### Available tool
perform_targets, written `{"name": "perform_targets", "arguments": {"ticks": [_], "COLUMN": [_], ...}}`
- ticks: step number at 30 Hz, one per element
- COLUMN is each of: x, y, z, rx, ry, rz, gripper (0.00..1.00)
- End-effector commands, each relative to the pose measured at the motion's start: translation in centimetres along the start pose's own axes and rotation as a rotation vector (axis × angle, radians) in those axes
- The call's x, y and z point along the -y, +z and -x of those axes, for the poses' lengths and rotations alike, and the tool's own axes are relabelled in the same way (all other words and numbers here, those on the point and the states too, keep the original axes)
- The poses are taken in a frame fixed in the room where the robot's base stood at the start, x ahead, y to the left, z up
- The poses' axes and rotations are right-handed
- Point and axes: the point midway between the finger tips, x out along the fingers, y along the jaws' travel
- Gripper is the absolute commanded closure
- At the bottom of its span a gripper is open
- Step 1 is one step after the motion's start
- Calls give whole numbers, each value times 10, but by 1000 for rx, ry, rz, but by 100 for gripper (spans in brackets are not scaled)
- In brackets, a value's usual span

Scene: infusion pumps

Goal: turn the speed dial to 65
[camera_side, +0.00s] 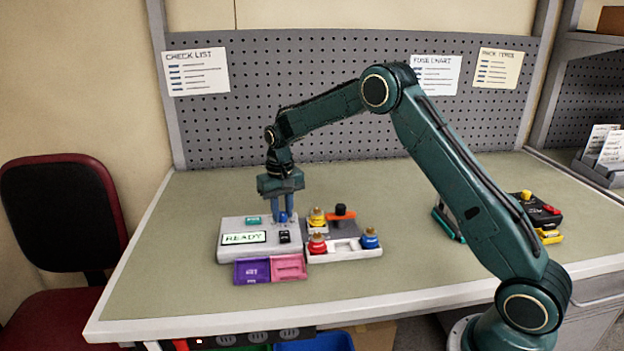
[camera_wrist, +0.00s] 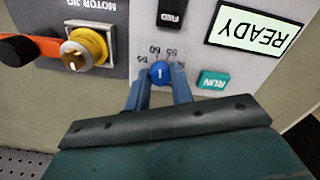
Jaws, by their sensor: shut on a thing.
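The speed dial is a small blue knob (camera_wrist: 160,71) with a short white mark, on the grey control box (camera_side: 229,252). The blue dial also shows in the side view (camera_side: 284,218). My gripper (camera_side: 282,210) points straight down over the box, its two blue fingers shut on the dial's sides. In the wrist view, my gripper (camera_wrist: 160,82) has a finger on each side of the knob. Printed scale numbers, 60 and 55 among them, show upside down beside the knob; other numbers are partly hidden. The exact setting cannot be told.
The box carries a READY display (camera_wrist: 254,27), a green RUN button (camera_wrist: 213,80) and a black FWD switch (camera_wrist: 171,13). The motor jig (camera_side: 345,253) stands close on the right, with coloured knobs and an orange lever (camera_side: 340,215). Purple (camera_side: 252,271) and pink (camera_side: 289,267) trays lie in front.

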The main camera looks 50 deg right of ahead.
Motion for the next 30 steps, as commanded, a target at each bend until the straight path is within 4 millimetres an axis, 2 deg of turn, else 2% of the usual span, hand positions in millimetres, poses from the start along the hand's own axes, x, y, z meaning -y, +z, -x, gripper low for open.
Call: {"name": "perform_targets", "arguments": {"ticks": [21,30], "x": [-1,-1], "y": [-1,-1], "z": [2,2], "rx": [-3,-3], "ry": [0,1], "rz": [679,901], "gripper": [100,100]}}
